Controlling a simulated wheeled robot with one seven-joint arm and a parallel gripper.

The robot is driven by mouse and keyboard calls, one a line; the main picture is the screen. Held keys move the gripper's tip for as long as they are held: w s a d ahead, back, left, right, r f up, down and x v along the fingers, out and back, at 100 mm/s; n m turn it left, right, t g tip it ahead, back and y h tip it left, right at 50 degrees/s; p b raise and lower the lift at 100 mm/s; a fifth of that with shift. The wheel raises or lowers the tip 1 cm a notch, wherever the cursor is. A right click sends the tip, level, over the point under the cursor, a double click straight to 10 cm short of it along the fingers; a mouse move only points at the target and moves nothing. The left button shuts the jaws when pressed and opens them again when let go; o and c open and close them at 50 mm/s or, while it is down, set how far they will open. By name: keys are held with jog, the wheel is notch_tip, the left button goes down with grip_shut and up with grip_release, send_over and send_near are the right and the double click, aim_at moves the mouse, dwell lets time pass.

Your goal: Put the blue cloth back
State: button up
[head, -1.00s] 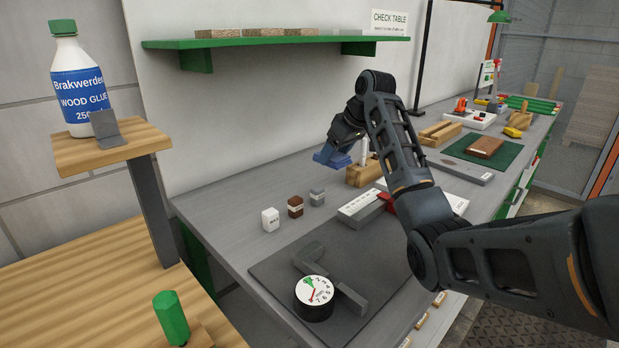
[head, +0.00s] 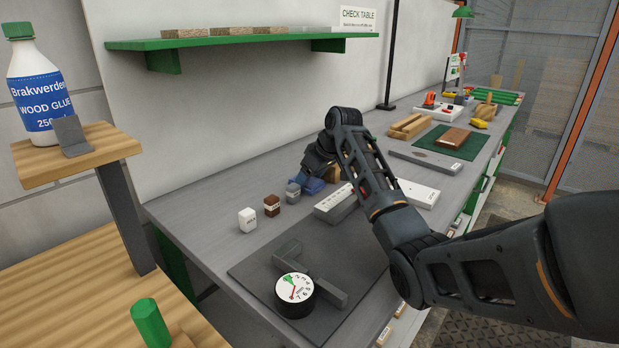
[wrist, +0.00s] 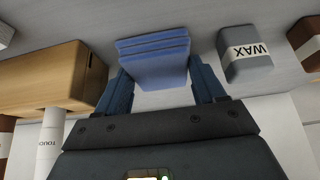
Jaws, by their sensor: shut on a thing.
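The folded blue cloth (wrist: 155,62) is between the two fingers of my gripper (wrist: 158,85) in the wrist view. My gripper is shut on it. In the head view the blue cloth (head: 312,186) shows low over the grey table, partly hidden by my gripper (head: 313,178). I cannot tell whether the cloth touches the table top. The grey wax block (wrist: 247,55) stands to the right of the cloth in the wrist view, apart from it. A wooden block (wrist: 40,78) lies close on the left.
White, brown and grey small blocks stand in a row, the white one (head: 247,219) nearest. A round dial gauge (head: 294,294) sits on a dark mat (head: 247,271). A green shelf (head: 240,42) hangs above. A white tube (wrist: 50,140) stands by the wooden block.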

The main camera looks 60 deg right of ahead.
jog(key=o, duration=1)
jog(key=shift+s+r, duration=0.1)
jog(key=shift+r, duration=0.2)
jog(key=v, duration=1.1)
jog(key=shift+r, duration=0.25)
jog(key=shift+s, duration=0.15)
